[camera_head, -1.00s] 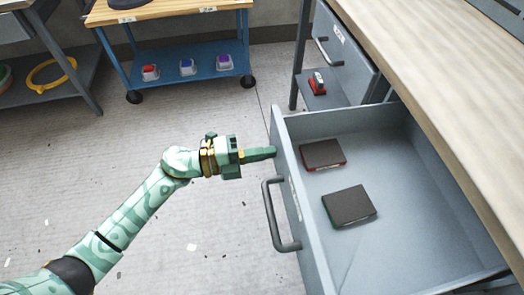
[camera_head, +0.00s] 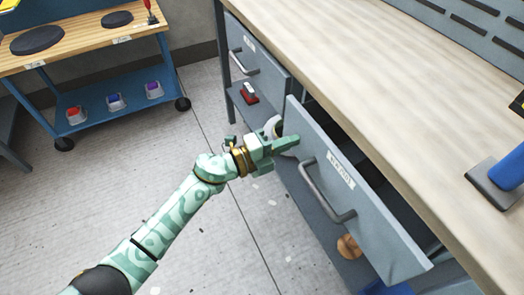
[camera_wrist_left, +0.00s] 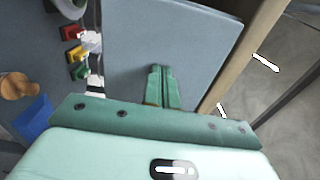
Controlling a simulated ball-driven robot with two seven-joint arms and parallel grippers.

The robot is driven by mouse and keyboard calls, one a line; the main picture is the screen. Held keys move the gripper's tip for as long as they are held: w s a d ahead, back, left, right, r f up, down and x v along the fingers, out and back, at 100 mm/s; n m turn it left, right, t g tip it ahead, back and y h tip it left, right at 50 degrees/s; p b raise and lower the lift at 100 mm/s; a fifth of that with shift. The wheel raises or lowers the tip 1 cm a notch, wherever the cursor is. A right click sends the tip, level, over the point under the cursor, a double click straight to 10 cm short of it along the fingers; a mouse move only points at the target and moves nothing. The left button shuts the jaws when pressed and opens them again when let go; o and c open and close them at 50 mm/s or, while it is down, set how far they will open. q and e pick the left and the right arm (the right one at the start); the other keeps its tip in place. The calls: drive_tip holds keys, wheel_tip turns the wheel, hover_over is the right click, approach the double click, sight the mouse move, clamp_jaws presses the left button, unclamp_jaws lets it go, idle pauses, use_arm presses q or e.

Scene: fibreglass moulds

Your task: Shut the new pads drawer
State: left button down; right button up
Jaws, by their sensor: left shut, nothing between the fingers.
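In the left wrist view the closed green fingers (camera_wrist_left: 162,85) point at a flat grey panel (camera_wrist_left: 185,35). My right gripper is out of view.
Another drawer (camera_head: 256,62) with a handle sits further along the bench, with a red object (camera_head: 249,94) on a shelf below. A blue cart (camera_head: 95,85) stands at the back left. The floor between is open.

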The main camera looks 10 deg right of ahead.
sight(301, 136)
use_arm(q)
drive_tip(key=x, duration=0.3)
drive_tip(key=shift+d+f+b, duration=0.1)
drive_tip(key=shift+b, duration=0.25)
drive_tip(key=shift+d, duration=0.15)
drive_tip(key=shift+w, duration=0.1)
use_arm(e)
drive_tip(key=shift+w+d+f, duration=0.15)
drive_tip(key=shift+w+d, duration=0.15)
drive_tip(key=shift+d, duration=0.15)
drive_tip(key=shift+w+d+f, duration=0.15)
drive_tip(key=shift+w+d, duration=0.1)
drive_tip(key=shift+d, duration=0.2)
use_arm(q)
drive_tip(key=shift+r, duration=0.35)
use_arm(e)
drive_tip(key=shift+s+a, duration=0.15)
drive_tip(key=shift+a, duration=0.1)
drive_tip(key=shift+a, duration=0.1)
